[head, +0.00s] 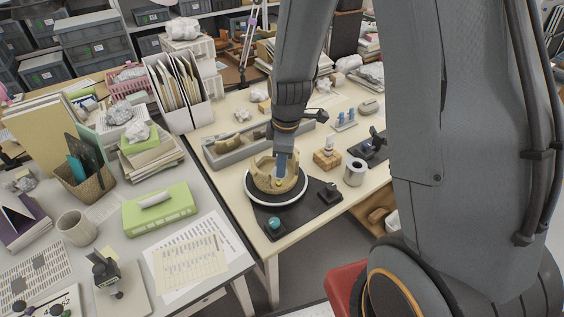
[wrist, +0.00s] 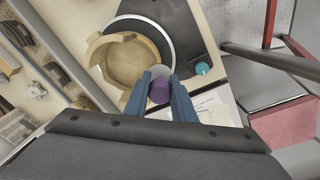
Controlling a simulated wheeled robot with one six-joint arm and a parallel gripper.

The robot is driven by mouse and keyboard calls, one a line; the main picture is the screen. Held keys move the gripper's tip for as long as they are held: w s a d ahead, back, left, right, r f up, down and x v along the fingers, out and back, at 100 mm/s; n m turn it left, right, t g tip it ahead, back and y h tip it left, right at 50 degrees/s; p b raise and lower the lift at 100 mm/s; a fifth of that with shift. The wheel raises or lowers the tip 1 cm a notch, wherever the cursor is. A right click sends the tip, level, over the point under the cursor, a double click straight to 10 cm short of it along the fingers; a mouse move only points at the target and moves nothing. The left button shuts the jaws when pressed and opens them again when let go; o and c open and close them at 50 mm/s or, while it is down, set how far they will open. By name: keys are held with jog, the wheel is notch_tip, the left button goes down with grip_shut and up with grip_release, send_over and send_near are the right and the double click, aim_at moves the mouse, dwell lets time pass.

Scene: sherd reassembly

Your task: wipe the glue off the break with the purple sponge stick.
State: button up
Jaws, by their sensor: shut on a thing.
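My gripper (wrist: 160,92) has blue fingers shut on the purple sponge stick (wrist: 158,91), whose purple end and a pale grey part show between them in the wrist view. The tan pot (wrist: 129,60), with a broken, uneven rim, sits on a round white-edged turntable (wrist: 171,48). In the wrist view the stick is by the pot's rim at its lower right; I cannot tell whether it touches. In the head view my gripper (head: 282,160) is over the pot (head: 265,181), in front of part of it. A small yellow spot shows on the pot's near side. The glue cannot be clearly made out.
The turntable stands on a dark board (head: 320,203) with a teal knob (head: 274,223) and a small black block (head: 330,192). A white-topped can (head: 354,173), a wooden block (head: 327,158) and a long grey tray (head: 232,151) stand close by. The left desk is crowded.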

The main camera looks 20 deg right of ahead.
jog(key=shift+w+f+b, duration=0.2)
jog(key=shift+f+b, duration=0.25)
jog(key=shift+f, duration=0.25)
jog(key=shift+w+f+b, duration=0.15)
jog(key=shift+f+b, duration=0.3)
jog(key=shift+f, duration=0.2)
jog(key=shift+d+f, duration=0.15)
jog(key=shift+d, duration=0.5)
jog(key=shift+w+d+b, duration=0.5)
jog(key=shift+w+d, duration=0.45)
jog(key=shift+d, duration=1.35)
notch_tip(320, 180, up, 9)
jog(key=s+p, duration=0.2)
jog(key=p, duration=0.4)
jog(key=shift+d, duration=0.25)
jog(key=shift+r, duration=0.2)
